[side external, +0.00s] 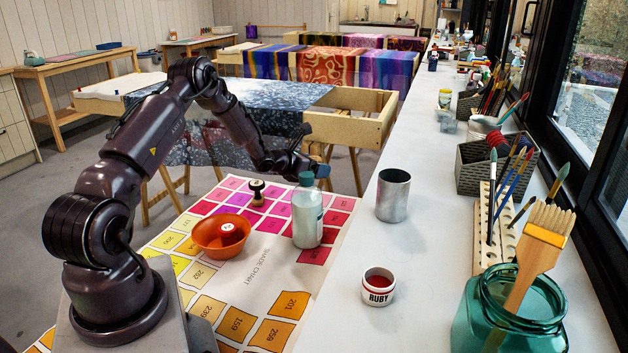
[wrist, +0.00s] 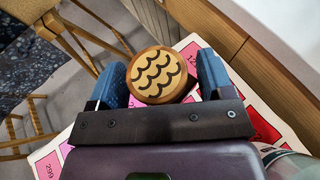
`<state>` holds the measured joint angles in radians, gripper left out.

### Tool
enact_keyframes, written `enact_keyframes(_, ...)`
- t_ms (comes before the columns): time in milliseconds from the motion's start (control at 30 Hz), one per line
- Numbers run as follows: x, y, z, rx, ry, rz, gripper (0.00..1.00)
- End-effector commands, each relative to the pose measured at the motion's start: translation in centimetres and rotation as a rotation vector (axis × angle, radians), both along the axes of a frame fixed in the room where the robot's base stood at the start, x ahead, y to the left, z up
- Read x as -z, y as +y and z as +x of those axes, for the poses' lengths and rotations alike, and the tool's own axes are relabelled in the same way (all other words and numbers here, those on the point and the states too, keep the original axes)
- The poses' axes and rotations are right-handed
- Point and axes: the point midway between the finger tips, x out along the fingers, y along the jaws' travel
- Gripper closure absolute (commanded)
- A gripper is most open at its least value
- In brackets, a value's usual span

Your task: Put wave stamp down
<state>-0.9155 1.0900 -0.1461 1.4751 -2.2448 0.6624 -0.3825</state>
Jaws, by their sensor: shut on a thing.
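My gripper (wrist: 162,80) is shut on the wave stamp (wrist: 155,74), a round wooden stamp with dark wave lines on its pale top. The stamp sits between the two blue fingers in the wrist view, its wave face toward the camera. In the side view my gripper (side external: 321,171) is over the far right part of the shade chart (side external: 262,262), just behind a bottle. I cannot make out the held stamp there. How far its base is from the chart cannot be told.
A green-capped bottle (side external: 307,212) stands on the chart close by my gripper. Another dark-handled stamp (side external: 257,191) stands left of it. An orange bowl (side external: 208,236) holds a red-and-white item. A metal cup (side external: 393,196) and RUBY jar (side external: 378,288) stand on the white counter.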

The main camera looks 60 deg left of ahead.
Motion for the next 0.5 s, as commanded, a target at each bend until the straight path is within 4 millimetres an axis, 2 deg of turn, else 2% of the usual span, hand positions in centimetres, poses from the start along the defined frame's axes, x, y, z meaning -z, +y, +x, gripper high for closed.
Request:
enact_keyframes(167,-1.4,-1.4,0.7,0.023,-0.006,-0.002,0.5)
enact_keyframes(267,-3.7,-4.0,1.7,0.062,-0.011,-0.004,0.5)
enact_keyframes(367,-6.8,-8.0,2.7,0.118,-0.019,-0.008,0.5)
enact_keyframes(500,-11.4,-14.8,3.2,0.212,-0.024,-0.016,0.5)
